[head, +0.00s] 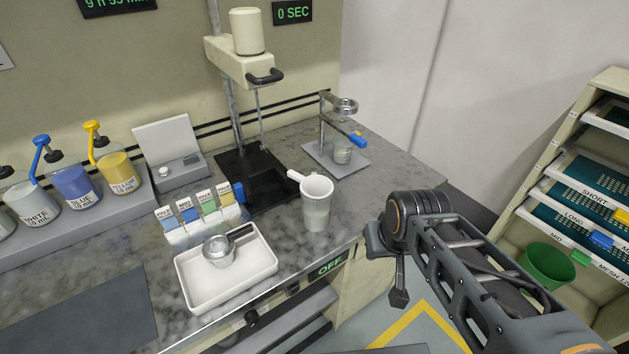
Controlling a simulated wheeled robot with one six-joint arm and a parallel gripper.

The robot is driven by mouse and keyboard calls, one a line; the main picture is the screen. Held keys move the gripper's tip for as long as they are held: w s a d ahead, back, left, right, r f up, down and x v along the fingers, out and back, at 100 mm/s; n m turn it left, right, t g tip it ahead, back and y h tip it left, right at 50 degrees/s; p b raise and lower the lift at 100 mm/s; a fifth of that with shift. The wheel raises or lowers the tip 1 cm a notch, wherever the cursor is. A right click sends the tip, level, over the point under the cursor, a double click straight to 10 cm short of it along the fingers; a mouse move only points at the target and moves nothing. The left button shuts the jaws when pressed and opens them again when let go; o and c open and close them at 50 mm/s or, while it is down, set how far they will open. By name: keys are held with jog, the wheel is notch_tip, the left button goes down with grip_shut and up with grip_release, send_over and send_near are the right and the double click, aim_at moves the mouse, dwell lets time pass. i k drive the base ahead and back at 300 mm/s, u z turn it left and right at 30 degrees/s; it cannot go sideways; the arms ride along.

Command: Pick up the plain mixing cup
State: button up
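A plain whitish cup (316,205) with a short white handle at its upper left stands upright on the grey marbled counter, near its front edge. It looks empty inside, with a greyer lower half. A smaller metal cup (220,250) with a black handle sits in the white tray (253,286) to its left. No label tells which one is the mixing cup; the whitish cup looks plainest. My gripper (390,270) hangs to the right of the whitish cup, apart from it, by the counter's right front edge. I see nothing held, but its finger opening is unclear.
A press-like stand (240,65) rises behind the cup. Labelled packets (200,210) and pump bottles (72,187) are left. Shelves with a green bin (550,266) stand right.

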aim_at(342, 150)
jog(key=u, duration=0.4)
jog(key=i, duration=0.45)
jog(key=u, duration=0.3)
